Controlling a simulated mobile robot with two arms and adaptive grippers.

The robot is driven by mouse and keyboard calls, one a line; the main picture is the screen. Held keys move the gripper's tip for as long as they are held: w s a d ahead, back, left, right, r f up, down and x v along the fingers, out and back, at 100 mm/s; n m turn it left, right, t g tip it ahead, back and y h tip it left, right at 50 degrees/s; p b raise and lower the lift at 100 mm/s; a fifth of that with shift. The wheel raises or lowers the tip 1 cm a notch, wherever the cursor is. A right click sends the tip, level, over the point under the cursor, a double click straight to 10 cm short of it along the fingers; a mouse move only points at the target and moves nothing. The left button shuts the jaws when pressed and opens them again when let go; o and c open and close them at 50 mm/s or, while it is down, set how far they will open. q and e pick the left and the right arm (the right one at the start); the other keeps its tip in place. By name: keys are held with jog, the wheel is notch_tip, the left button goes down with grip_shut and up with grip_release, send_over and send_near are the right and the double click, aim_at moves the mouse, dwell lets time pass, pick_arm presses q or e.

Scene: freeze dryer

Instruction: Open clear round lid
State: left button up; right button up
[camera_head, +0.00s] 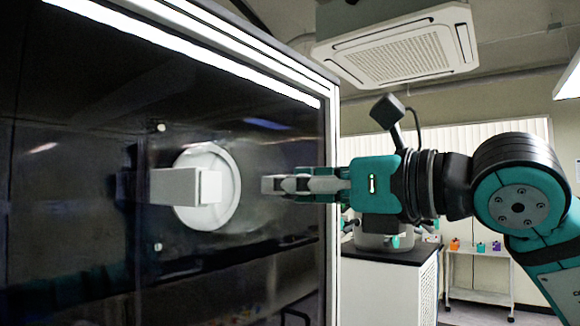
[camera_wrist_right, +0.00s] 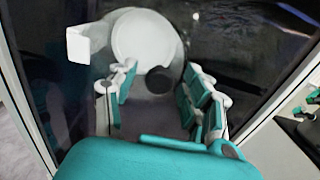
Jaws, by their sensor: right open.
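A white round disc (camera_head: 228,187) with a pale block-shaped handle (camera_head: 175,187) shows at the dark, glossy front of the cabinet. The disc (camera_wrist_right: 143,38) and handle (camera_wrist_right: 79,44) also show in the right wrist view. A faint, see-through greyish round shape (camera_head: 262,155) lies right of the disc; it looks like the clear lid, but its outline is hard to make out. My right gripper (camera_head: 272,185) is in front of it. In the wrist view its fingers (camera_wrist_right: 162,68) are open, with a dark round knob (camera_wrist_right: 159,80) between them. Contact cannot be told. My left gripper is out of view.
The cabinet's pale metal frame (camera_head: 332,200) runs upright beneath my right gripper's fingers. A white cabinet with a dark top (camera_head: 390,285) stands behind my right arm. A white trolley (camera_head: 480,295) with small coloured items stands farther back.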

jog(key=shift+w+a, duration=0.35)
jog(key=shift+a, duration=0.15)
grip_shut()
